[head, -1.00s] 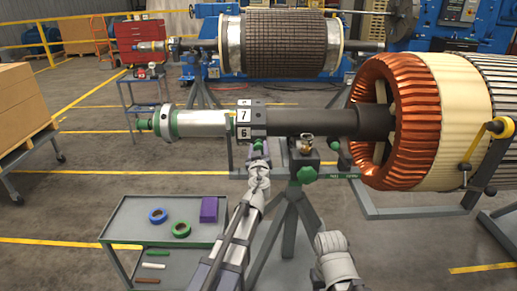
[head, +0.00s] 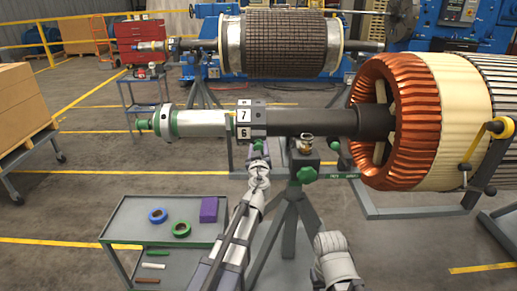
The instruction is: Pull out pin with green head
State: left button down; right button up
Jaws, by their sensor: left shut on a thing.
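The shaft (head: 310,121) runs across the middle and carries a dark collar with white tags numbered 7 and 6 (head: 244,125). A small green pin head (head: 258,146) shows just below the collar. My left gripper (head: 258,156) is under the collar, pointing up and shut on the green-headed pin. The jaws partly cover the pin, and I cannot tell how much of it is inside the collar. My right arm (head: 335,258) shows at the bottom, but its gripper is not in view.
A stand with a green knob (head: 306,174) is close right of my left gripper. A copper-wound stator (head: 408,120) surrounds the shaft's right end. A grey cart (head: 130,217) with tape rolls and a purple box (head: 209,209) is at lower left.

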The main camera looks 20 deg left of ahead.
pick_arm(q)
jog(key=shift+s, duration=0.1)
jog(key=v, duration=0.3)
jog(key=shift+s+d, duration=0.1)
jog(key=shift+s, duration=0.1)
jog(key=shift+c, duration=1.8)
grip_release()
jog(key=v, duration=0.8)
